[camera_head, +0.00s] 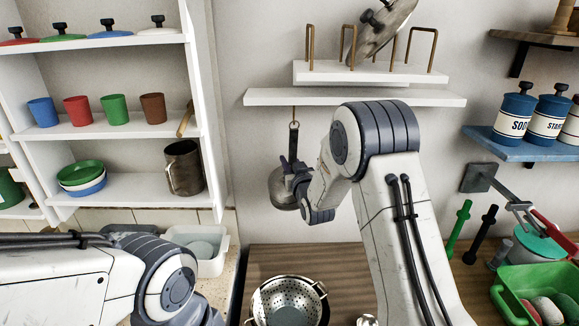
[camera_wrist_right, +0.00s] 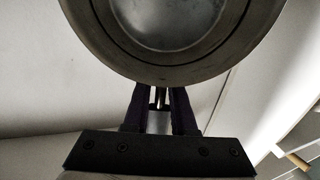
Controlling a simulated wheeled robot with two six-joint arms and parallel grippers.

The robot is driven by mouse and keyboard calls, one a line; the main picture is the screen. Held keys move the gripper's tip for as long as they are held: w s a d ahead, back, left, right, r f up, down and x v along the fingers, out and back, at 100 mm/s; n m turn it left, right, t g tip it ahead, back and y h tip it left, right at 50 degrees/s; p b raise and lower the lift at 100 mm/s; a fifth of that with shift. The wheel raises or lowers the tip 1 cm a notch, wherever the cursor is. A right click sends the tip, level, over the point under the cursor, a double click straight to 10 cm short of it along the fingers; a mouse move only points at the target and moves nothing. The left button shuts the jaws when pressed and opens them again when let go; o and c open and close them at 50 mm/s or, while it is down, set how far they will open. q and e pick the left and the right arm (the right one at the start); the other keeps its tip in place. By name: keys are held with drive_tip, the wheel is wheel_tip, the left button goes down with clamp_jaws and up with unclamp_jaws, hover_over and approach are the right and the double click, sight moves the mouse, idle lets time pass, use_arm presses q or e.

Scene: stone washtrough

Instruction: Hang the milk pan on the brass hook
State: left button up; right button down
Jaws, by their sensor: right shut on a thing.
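The milk pan (camera_head: 282,190) is a grey metal pan held upright against the wall below the white shelf, its dark handle pointing up. The loop at the handle's top is at the thin brass hook (camera_head: 294,112) under the shelf; I cannot tell whether the hook passes through it. My right gripper (camera_head: 297,183) is shut on the handle, its fingers partly hidden by my wrist. In the right wrist view the pan (camera_wrist_right: 180,72) fills the top, with the gripper fingers (camera_wrist_right: 160,105) below it. My left arm shows at lower left; its gripper is out of view.
A white shelf (camera_head: 440,98) with a peg rack (camera_head: 320,72) holding a tilted lid is just above. A colander (camera_head: 288,303) stands on the wooden counter (camera_head: 335,258) below. A shelf unit with cups (camera_head: 77,110) and a metal jug (camera_head: 184,168) is at left.

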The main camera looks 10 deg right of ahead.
drive_tip(key=shift+w+d+b, duration=0.2)
drive_tip(key=shift+w, duration=0.6)
drive_tip(key=shift+w+d+b, duration=0.15)
drive_tip(key=shift+w+b, duration=0.05)
drive_tip(key=shift+w, duration=0.55)
drive_tip(key=shift+w+d+f+b, duration=0.1)
drive_tip(key=shift+w+f+b, duration=0.5)
drive_tip(key=shift+b, duration=0.6)
drive_tip(key=shift+c, duration=0.2)
unclamp_jaws()
drive_tip(key=shift+f, duration=0.1)
drive_tip(key=shift+s, duration=0.15)
drive_tip(key=shift+s+d+b, duration=0.2)
drive_tip(key=shift+s+b, duration=1.45)
drive_tip(key=shift+s, duration=1.7)
